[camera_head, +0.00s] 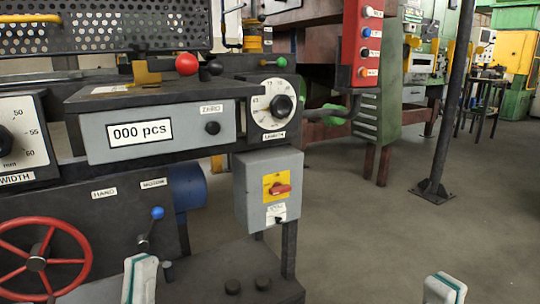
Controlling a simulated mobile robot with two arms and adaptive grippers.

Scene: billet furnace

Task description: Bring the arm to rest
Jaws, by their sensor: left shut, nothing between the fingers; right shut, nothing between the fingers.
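My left gripper (140,278) shows as a pale tip with a dark green line at the bottom edge, in front of the dark machine base. It is shut and empty. My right gripper (444,289) shows as a similar pale tip at the bottom right, over bare floor. It is also shut and empty. The rest of both arms is below the picture. Neither gripper appears to hold anything.
A machine with a counter box (160,127), a round dial (272,104), a grey switch box (268,188) and a red handwheel (40,261) fills the left. A dark post (446,110) stands at right. The floor (400,240) around my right gripper is clear.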

